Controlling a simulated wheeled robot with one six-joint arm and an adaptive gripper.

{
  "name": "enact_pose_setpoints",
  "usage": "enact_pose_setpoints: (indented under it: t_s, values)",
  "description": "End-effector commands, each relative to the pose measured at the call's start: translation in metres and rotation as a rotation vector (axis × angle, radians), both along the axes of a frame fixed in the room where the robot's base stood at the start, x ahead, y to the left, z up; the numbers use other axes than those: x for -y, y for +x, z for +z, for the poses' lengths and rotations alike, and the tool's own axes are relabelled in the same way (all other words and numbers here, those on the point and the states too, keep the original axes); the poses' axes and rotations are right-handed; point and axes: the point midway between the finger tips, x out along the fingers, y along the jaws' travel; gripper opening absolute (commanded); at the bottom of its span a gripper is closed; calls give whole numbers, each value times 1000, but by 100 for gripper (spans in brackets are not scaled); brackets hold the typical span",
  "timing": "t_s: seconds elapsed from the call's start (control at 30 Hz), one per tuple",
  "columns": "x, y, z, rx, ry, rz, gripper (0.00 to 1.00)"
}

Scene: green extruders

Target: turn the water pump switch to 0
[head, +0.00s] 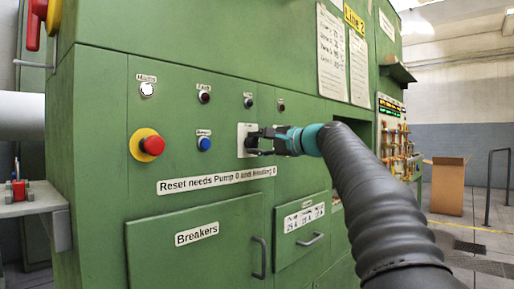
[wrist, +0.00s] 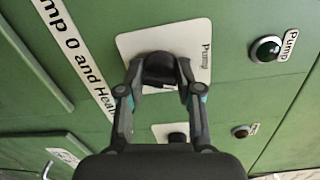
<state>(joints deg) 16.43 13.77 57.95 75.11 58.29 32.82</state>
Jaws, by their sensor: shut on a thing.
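The water pump switch is a black knob (wrist: 160,68) on a white plate (wrist: 130,43) labelled "Pump" in the wrist view. In the head view its plate (head: 241,131) sits on the green panel, right of a blue button. My gripper (head: 251,142) reaches it from the right. In the wrist view my gripper (wrist: 160,76) is shut on the knob, one finger on each side. The fingers and knob hide part of the plate, and I cannot tell which position the knob points to.
A red emergency button (head: 153,145) on a yellow base and a blue button (head: 204,143) are left of the switch. A pump lamp (wrist: 266,48) with a green lens is near the plate. A second black knob (wrist: 178,136) sits beside it. A breaker door (head: 196,250) is below.

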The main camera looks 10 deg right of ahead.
Motion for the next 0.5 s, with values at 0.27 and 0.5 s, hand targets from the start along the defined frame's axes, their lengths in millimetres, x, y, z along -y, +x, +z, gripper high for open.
enact_pose_setpoints:
  t_s: [0.27,0.5]
  values:
    - [0,0,1,128,-169,-1,0]
    - [-1,-1,2,194,-260,-2,0]
